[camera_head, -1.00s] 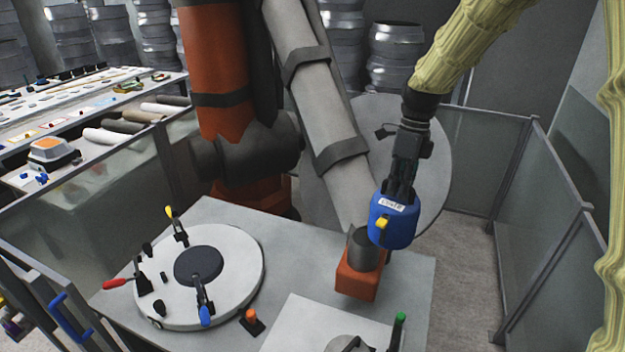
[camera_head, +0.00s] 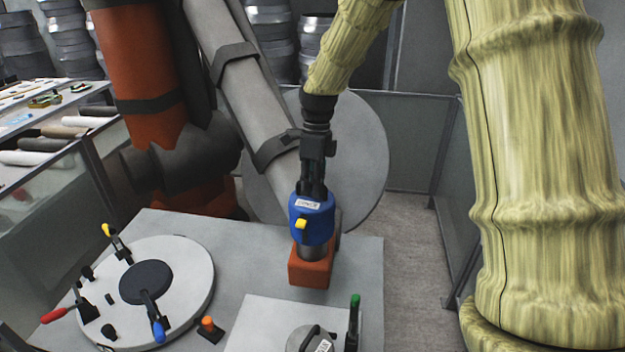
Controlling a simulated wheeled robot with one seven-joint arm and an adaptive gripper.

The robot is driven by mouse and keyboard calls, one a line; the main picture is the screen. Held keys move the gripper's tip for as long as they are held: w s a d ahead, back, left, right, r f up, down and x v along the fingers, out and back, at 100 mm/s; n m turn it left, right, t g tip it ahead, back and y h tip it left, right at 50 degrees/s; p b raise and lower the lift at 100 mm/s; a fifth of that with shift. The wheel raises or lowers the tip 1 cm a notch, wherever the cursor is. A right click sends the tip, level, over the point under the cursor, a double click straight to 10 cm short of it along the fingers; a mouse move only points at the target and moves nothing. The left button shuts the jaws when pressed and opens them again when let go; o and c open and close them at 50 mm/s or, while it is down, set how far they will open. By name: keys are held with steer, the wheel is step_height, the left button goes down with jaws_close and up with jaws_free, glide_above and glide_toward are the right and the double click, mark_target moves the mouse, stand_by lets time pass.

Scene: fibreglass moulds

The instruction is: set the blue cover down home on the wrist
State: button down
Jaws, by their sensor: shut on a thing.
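The blue cover (camera_head: 313,228) has a white label and a yellow tab on its near side. My gripper (camera_head: 312,190) is shut on its top and holds it upright. The cover is over the top of the grey cylinder, and a band of the cylinder shows below the cover's rim. Whether the cover touches or rests on the wrist I cannot tell. The fingertips are mostly hidden against the cover.
A round white fixture (camera_head: 190,300) with clamps lies on the grey table (camera_head: 230,235) at left. A white plate (camera_head: 265,315) with a green-tipped clamp (camera_head: 354,310) is in front. The large orange and grey robot (camera_head: 150,60) stands behind. Fence panels (camera_head: 415,140) close the back and right.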

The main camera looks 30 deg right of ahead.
steer(key=shift+f+b, duration=0.45)
steer(key=shift+f, duration=1.65)
steer(key=shift+f+b, duration=1.05)
steer(key=shift+f, duration=0.75)
steer(key=shift+s+f, duration=0.15)
steer(key=shift+f, duration=0.2)
steer(key=c, duration=1.4)
jaws_free()
steer(key=shift+c, duration=0.2)
